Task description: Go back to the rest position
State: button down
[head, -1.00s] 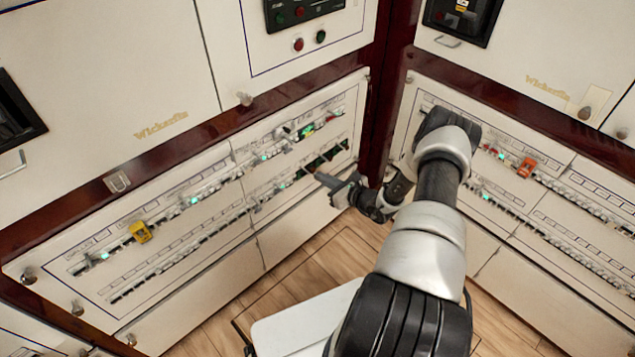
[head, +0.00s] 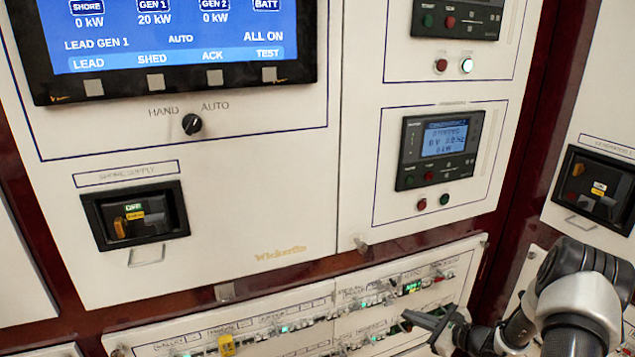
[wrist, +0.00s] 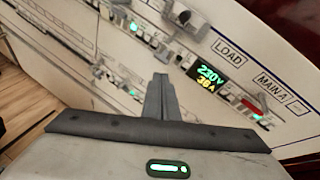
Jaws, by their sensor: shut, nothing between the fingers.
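My gripper (head: 412,318) shows at the lower right of the head view, at the end of my arm. Its fingers point left, in front of the lower breaker panel (head: 300,306). In the wrist view the two fingers (wrist: 160,98) are together with nothing between them. Beyond them in the wrist view is a breaker row with a lit display (wrist: 208,78) reading about 230 V and 36 A. The fingers seem apart from the panel, but the exact gap cannot be told.
Above are a large blue screen (head: 180,32), a HAND/AUTO knob (head: 192,124), a shore supply breaker (head: 135,215) and a small controller (head: 440,148). A yellow tag (head: 226,345) sits on the breaker row. A dark red corner post and another cabinet are at the right.

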jog(key=s+a+r+n+g, duration=0.25)
jog(key=a+r+n, duration=0.2)
jog(key=r, duration=0.35)
jog(key=s+a+r+n+g, duration=0.2)
jog(key=s+a+r+n, duration=0.25)
jog(key=r, duration=0.35)
jog(key=s+a+r+n+g, duration=0.3)
jog(key=a+r+n, duration=0.15)
jog(key=r, duration=0.45)
jog(key=s+a+r+n+t+h, duration=0.1)
jog(key=s+r+n+h, duration=0.4)
jog(key=s, duration=0.7)
jog(key=s+r+n+t+h, duration=0.1)
jog(key=s+r+n+h, duration=0.2)
jog(key=s+r+n, duration=0.6)
notch_tip(320, 180, up, 15)
jog(key=s+m+p, duration=0.2)
jog(key=p, duration=1.5)
jog(key=shift+s, duration=0.4)
